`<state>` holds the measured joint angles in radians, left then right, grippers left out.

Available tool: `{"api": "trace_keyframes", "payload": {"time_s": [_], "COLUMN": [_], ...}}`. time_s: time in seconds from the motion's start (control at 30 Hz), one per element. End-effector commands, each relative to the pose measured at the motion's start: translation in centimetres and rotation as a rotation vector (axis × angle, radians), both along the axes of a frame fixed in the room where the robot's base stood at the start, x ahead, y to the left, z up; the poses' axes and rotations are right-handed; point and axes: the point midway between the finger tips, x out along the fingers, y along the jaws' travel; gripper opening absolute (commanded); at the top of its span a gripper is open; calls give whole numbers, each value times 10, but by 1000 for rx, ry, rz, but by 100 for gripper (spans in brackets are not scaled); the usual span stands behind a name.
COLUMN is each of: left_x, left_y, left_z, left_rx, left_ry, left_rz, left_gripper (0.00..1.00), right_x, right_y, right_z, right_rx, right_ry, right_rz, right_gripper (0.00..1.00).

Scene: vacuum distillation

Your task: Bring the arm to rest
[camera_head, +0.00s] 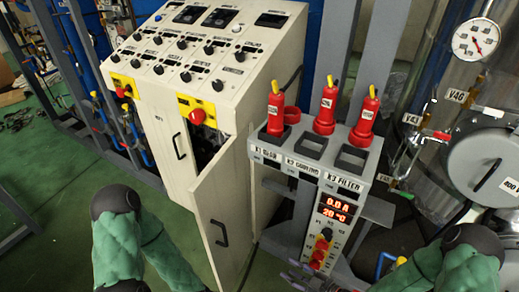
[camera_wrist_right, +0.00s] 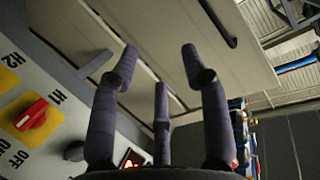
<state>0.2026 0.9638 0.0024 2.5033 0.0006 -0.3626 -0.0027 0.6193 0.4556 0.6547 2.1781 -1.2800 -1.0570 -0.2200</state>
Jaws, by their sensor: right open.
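My right gripper (camera_head: 300,279) is at the bottom of the head view, low in front of the small grey control stand, and only partly shows. In the right wrist view my right gripper (camera_wrist_right: 160,62) has its three dark fingers spread, with nothing between them. My right arm (camera_head: 445,270), in a green sleeve, comes in at the lower right. My left arm (camera_head: 118,245) is bent at the lower left. Its gripper is outside the frame.
A beige control cabinet (camera_head: 170,100) has its lower door (camera_head: 222,225) hanging open. The grey stand (camera_head: 315,170) beside it carries red plugs (camera_head: 325,110), a lit display (camera_head: 334,211) and knobs. Steel vessels (camera_head: 490,170) stand at the right.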

Motion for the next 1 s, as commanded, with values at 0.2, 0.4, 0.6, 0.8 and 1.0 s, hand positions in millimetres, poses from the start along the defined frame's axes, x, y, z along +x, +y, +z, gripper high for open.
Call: {"api": "trace_keyframes", "payload": {"time_s": [0.2,0.4,0.6,0.8,1.0], "left_x": [0,0,0,0,0], "left_y": [0,0,0,0,0], "left_z": [7,13,18,20,21], "left_rx": [0,0,0,0,0], "left_ry": [0,0,0,0,0], "left_rz": [0,0,0,0,0], "left_gripper": [40,40,40,40,40], "right_x": [7,-15,-57,-88,-95], "right_y": [0,0,5,11,12], "right_z": [-45,-89,-113,-120,-120], "right_rx": [-77,-158,-218,-245,-248], "right_ry": [304,671,1011,1210,1253], "right_rz": [-113,-257,-401,-495,-518], "right_gripper": [46,46,46,46,46]}}
